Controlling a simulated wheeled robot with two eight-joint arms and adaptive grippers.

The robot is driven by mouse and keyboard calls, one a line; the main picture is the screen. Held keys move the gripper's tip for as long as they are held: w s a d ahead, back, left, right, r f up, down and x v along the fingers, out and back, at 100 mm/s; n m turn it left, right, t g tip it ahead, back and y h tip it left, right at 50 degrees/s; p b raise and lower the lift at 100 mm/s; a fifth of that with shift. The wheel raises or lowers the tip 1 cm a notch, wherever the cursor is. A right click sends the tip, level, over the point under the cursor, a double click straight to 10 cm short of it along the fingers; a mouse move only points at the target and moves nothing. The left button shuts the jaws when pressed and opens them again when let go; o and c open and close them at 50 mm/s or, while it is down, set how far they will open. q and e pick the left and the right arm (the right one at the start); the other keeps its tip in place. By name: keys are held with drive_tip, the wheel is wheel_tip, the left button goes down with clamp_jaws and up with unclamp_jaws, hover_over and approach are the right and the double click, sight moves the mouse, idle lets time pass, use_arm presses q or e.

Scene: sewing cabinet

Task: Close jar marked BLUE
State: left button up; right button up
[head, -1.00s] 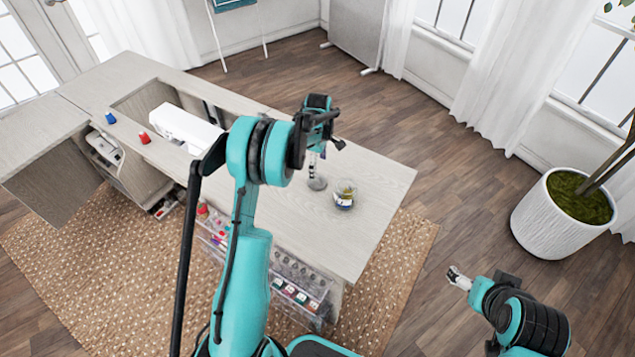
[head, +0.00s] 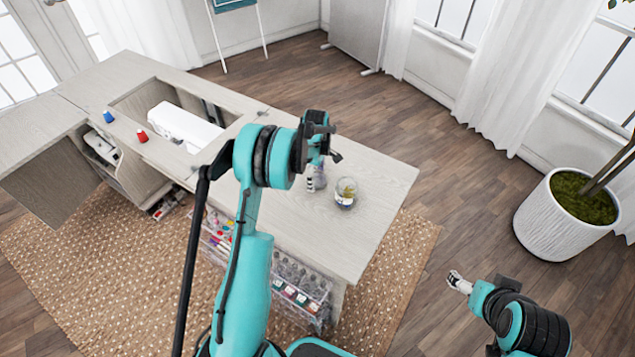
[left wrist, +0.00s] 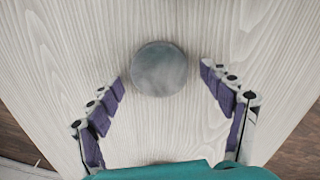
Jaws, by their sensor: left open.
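A small glass jar (head: 346,193) stands on the tabletop near its right end. It has a label, too small to read, and something yellow-green shows inside; no lid is on it. A round grey lid (left wrist: 159,69) lies flat on the table in the left wrist view. My left gripper (head: 316,184) is just left of the jar, pointing down over the lid. Its fingers are open, and in the left wrist view (left wrist: 162,100) they flank the lid without touching it. In the head view the fingers mostly hide the lid. My right gripper (head: 459,282) is off the table at lower right; its opening is unclear.
The wooden sewing cabinet top (head: 385,175) is clear around the jar. A white sewing machine (head: 185,127) sits in its recess, with red (head: 142,136) and blue (head: 109,117) spools nearby. Clear bins (head: 300,285) hang on the front. A potted plant (head: 560,215) stands right.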

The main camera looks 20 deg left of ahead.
sight(316, 179)
use_arm(q)
drive_tip(key=shift+r, duration=0.1)
drive_tip(key=c, duration=0.8)
drive_tip(key=shift+o, duration=0.2)
wheel_tip(316, 179, up, 10)
drive_tip(key=p, duration=0.3)
